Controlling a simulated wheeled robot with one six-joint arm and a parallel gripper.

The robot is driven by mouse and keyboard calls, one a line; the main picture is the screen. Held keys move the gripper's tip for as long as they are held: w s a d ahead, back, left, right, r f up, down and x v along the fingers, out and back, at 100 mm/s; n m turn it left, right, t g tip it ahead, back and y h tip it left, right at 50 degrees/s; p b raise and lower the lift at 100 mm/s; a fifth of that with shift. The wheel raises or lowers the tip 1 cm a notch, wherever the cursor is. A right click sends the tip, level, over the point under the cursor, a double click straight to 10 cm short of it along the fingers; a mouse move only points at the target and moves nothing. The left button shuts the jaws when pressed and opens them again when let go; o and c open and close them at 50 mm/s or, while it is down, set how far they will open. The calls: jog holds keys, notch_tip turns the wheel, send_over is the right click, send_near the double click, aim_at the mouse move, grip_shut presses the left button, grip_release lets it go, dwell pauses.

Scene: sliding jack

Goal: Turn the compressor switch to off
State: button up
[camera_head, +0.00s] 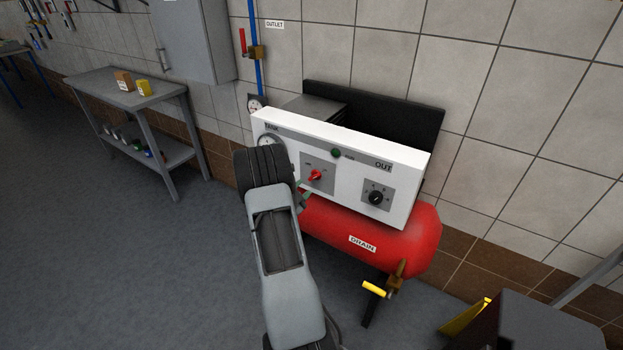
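The compressor has a red tank (385,228) and a white control panel (345,192) above it. The red switch (315,175) sits on a grey plate in the panel's left half. Its markings are too small to read. My arm comes up from the bottom, with its dark wrist in front of the panel's lower left corner. The fingers are mostly hidden.
A black knob (376,197) is right of the switch, and a green lamp (336,153) is above it. A yellow-handled drain valve (376,289) hangs under the tank. A grey bench (185,90) stands left. A dark box (550,325) is at lower right. The left floor is clear.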

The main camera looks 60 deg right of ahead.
aim_at(312, 179)
jog(key=shift+d+p, duration=0.45)
jog(key=shift+d, duration=2.75)
jog(key=shift+c, duration=0.4)
grip_shut()
jog(key=shift+d, duration=0.1)
